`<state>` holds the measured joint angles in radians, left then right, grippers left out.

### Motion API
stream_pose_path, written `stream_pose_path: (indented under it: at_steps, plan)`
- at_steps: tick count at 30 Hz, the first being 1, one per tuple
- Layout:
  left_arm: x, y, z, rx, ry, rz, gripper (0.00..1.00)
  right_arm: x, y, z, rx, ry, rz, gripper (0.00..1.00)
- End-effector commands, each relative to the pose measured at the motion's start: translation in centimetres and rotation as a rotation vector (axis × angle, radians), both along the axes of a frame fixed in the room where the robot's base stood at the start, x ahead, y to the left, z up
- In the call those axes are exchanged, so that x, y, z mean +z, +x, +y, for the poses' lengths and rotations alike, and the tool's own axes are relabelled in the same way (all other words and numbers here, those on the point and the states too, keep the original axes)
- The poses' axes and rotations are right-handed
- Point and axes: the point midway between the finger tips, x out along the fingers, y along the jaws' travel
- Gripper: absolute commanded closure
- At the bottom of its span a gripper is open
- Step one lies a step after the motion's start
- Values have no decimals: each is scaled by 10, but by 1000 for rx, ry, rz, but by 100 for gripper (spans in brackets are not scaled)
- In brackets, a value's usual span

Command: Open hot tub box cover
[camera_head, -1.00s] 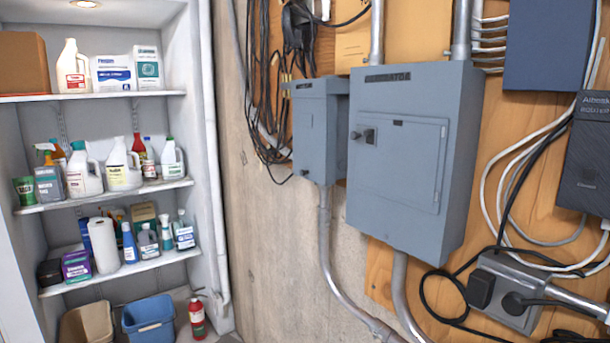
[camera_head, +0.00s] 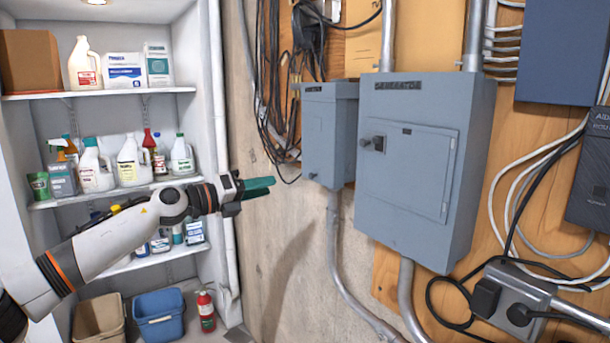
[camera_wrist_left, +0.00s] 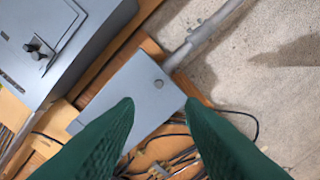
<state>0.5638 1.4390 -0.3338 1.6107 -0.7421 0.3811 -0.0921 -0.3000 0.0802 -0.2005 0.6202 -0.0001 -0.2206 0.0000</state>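The small grey box (camera_head: 330,135) hangs on the wall left of the larger grey panel; its label is too small to read, so I cannot confirm it is the hot tub box. Its front looks shut. In the left wrist view the small box (camera_wrist_left: 112,90) shows a flat face with a round spot near one corner. My left gripper (camera_head: 272,184) is left of the small box and a little below its middle, apart from it. In the left wrist view the green fingers (camera_wrist_left: 159,101) are spread with nothing between them. My right gripper is not in view.
The larger panel marked GENERATOR (camera_head: 415,165), with a knob on its door, stands just right of the small box. Black cables (camera_head: 275,95) hang at its left. A conduit (camera_head: 336,260) runs down below it. Shelves of bottles (camera_head: 130,165) are at the left.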

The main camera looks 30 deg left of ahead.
Motion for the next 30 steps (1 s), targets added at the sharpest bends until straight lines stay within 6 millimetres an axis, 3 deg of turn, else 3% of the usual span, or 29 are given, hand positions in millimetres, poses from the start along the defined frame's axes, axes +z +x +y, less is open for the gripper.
stream_pose_path:
  at_steps: [5,15,22,30]
  plan:
    - [11,8,-6,-6,18,-8,64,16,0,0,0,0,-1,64]
    - [12,68,-31,-6,13,-8,64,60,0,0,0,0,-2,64]
    - [8,99,-43,-3,16,-6,64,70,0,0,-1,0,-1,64]
    - [5,108,-47,-4,20,-4,64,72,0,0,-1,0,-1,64]
